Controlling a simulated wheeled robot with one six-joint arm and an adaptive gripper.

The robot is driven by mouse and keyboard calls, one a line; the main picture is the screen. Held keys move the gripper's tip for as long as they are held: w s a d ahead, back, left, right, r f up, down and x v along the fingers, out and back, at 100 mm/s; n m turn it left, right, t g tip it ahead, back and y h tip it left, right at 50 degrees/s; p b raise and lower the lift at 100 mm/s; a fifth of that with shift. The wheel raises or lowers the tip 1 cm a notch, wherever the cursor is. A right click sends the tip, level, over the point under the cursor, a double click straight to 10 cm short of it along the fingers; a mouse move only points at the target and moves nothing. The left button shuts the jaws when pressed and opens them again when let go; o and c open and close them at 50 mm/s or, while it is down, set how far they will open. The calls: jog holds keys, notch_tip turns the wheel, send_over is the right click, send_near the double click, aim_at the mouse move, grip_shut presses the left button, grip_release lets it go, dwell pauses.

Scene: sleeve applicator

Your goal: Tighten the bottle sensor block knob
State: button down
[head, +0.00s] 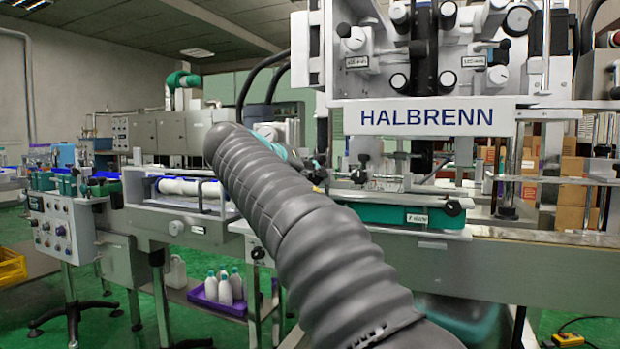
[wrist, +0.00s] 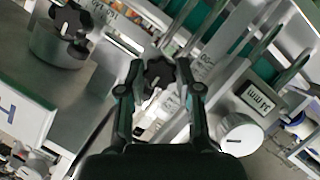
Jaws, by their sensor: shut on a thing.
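A black star-shaped knob (wrist: 158,74) sits between the two fingertips of my gripper (wrist: 160,80) in the wrist view. My gripper is shut on this knob, with one finger on each side of its lobes. No label naming the sensor block is readable beside it. In the head view my grey ribbed arm reaches forward to the machine, and my gripper (head: 318,172) is small and partly hidden among the fittings above the green conveyor section (head: 385,214). The held knob cannot be made out clearly there.
Another black lobed knob (wrist: 70,22) stands on a grey cylinder at upper left in the wrist view. A white round knob (wrist: 240,133) and a "33 mm" plate (wrist: 258,97) lie close on the right. The HALBRENN machine head (head: 430,116) rises above my gripper.

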jog(key=c, duration=0.8)
grip_release()
jog(key=v, duration=1.2)
jog(key=shift+a, duration=0.1)
